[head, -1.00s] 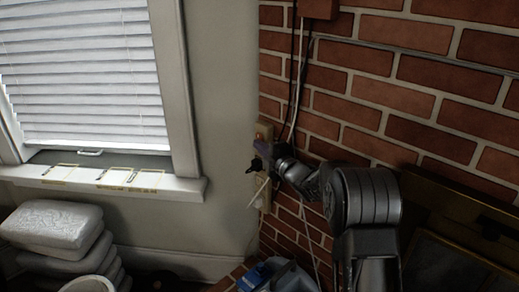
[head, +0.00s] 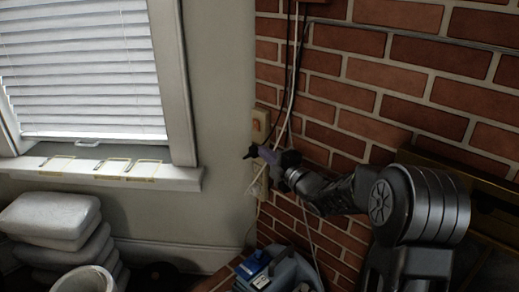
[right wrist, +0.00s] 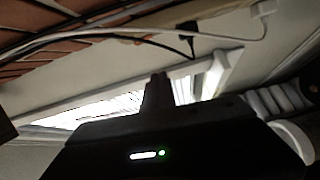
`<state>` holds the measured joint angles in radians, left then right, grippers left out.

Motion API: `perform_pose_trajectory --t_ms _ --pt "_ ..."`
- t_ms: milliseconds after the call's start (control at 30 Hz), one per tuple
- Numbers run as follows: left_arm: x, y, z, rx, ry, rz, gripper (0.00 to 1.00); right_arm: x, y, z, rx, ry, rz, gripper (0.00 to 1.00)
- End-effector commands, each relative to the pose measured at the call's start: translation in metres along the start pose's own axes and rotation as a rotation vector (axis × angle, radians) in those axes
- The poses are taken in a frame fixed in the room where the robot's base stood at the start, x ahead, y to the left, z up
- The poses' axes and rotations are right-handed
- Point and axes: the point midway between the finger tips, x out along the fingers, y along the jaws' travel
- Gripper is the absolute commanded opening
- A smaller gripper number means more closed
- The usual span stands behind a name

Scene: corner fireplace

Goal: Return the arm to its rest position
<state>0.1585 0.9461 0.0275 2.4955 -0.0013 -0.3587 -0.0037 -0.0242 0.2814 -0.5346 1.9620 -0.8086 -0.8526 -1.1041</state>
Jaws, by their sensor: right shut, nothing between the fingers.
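My right arm comes in from the lower right of the head view. The gripper is shut and empty. In the right wrist view its fingers (right wrist: 157,95) stand together as one dark shape at the middle. My left gripper is not in either view.
A brick wall (head: 400,80) with hanging cables (head: 291,75) stands close to my right arm. A window (head: 85,70) with a sill is at the left. Stacked bags (head: 50,215) and a white bucket (head: 84,280) stand below it. A blue-grey container (head: 285,270) is under the gripper.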

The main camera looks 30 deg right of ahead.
Motion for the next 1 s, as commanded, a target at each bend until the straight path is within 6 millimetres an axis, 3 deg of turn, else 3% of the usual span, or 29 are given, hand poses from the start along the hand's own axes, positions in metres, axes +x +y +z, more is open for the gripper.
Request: perform_pose_trajectory --t_ms 567,767,867,1000 --pt "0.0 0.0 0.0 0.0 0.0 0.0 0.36 -0.002 0.0 0.0 0.003 0.0 0.0 0.0" --pt "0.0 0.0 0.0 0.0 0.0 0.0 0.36 -0.003 -0.009 0.007 0.163 -0.036 -0.027 0.0" --pt "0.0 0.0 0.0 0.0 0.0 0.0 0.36 -0.006 -0.045 0.005 0.449 -0.113 -0.094 0.0" --pt "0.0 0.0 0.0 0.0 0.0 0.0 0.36 -0.016 -0.138 -0.031 0.832 -0.233 -0.26 0.0"
